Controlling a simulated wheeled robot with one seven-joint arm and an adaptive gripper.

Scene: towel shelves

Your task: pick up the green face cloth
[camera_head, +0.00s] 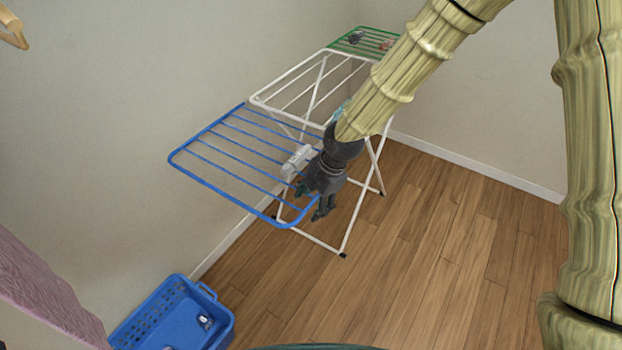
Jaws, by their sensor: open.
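My gripper (313,203) is dark grey and open. It points down at the right end of the blue wing of a drying rack (190,148), close to its bars. I cannot tell whether it touches them. A small dark teal-green patch (301,189) shows beside the fingers, mostly hidden; I cannot tell whether it is the green face cloth. A lighter teal piece (341,109) shows on the white middle of the rack, partly behind my arm. No cloth shows clearly between the fingers.
A white and grey item (297,160) lies on the rack beside my gripper. Small dark and reddish items (355,38) lie on the green far wing. A blue basket (180,312) with small things stands at the lower left. The wooden floor (440,240) to the right is clear.

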